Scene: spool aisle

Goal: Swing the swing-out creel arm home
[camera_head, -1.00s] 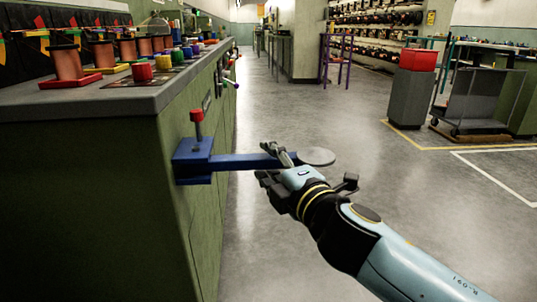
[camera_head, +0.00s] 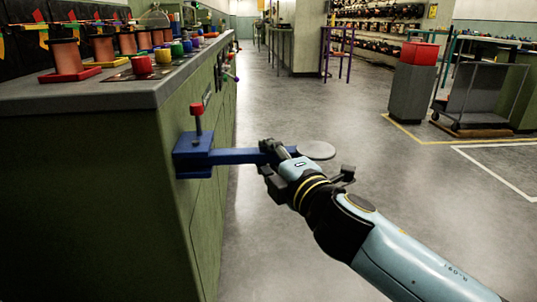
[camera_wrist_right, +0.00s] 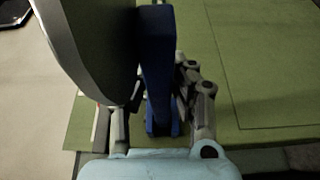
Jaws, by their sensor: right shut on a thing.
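The swing-out creel arm (camera_head: 236,156) is a blue bar that sticks out to the right from a blue bracket (camera_head: 188,160) on the end of the green bench. A red-topped pin (camera_head: 197,115) stands on the bracket. A grey round disc (camera_head: 318,150) sits at the bar's outer end. My right gripper (camera_head: 270,158) is shut on the bar close to the disc. In the right wrist view the blue bar (camera_wrist_right: 158,70) runs between the fingers of my right gripper (camera_wrist_right: 158,125), with the grey disc at the left. My left gripper is not in view.
The green bench (camera_head: 140,200) with a grey top fills the left side. Copper spools (camera_head: 67,60) and coloured knobs stand on it. The grey floor to the right is open. A grey bin with a red top (camera_head: 418,70) and a cart (camera_head: 480,95) stand farther back.

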